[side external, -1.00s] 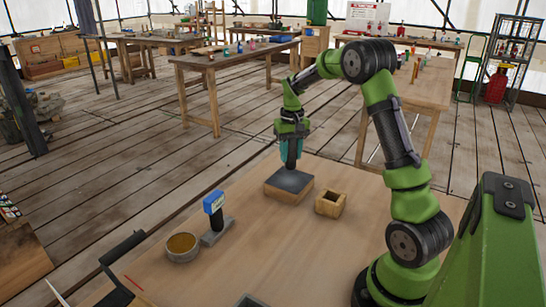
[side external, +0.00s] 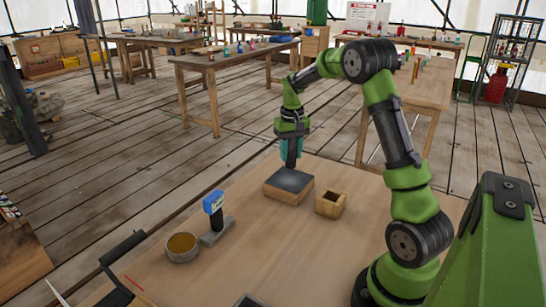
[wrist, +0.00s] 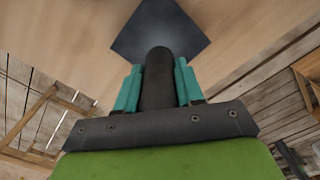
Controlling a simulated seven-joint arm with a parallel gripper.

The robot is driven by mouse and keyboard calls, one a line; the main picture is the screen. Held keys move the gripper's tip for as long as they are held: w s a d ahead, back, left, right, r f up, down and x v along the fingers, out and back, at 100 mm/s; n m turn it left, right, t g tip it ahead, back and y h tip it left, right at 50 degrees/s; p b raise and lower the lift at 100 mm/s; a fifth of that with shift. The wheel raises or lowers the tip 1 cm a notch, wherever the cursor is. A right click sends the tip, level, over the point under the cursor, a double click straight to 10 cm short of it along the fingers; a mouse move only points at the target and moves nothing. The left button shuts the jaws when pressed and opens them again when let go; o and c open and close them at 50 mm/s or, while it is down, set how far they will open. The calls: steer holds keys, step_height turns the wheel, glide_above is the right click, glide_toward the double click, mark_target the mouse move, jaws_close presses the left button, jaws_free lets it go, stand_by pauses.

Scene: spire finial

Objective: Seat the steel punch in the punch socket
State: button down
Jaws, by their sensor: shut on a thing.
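My gripper (side external: 291,145) is shut on the steel punch, a dark cylinder (wrist: 158,80) between the two teal fingers in the wrist view. In the side view, the punch's lower end (side external: 291,163) points down at the back edge of the dark-topped wooden block (side external: 289,183); I cannot tell whether it touches. The block's dark square top (wrist: 160,25) lies beyond the punch in the wrist view. A small wooden box with a square dark opening (side external: 330,204), possibly the punch socket, stands right of the block. The inside of its opening is too small to make out.
A blue-headed stand (side external: 214,208) and a round bowl with brownish contents (side external: 182,248) stand at the left of the wooden table (side external: 265,250). A dark angled object (side external: 122,265) is at the left edge. The middle front of the table is clear.

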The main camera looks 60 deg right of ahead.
steer(key=shift+s+a, duration=0.35)
steer(key=s+a+r+n, duration=0.1)
steer(key=a+r+n, duration=0.3)
steer(key=a, duration=0.9)
steer(key=s+a+r+n, duration=0.1)
steer(key=a+r+n, duration=0.25)
steer(key=a, duration=0.85)
steer(key=s+a+f+m, duration=0.3)
steer(key=s+a+f, duration=0.1)
steer(key=s+f, duration=0.45)
steer(key=shift+w+a+f, duration=0.1)
steer(key=shift+a+f, duration=0.05)
steer(key=shift+f, duration=3.6)
steer(key=shift+f, duration=0.1)
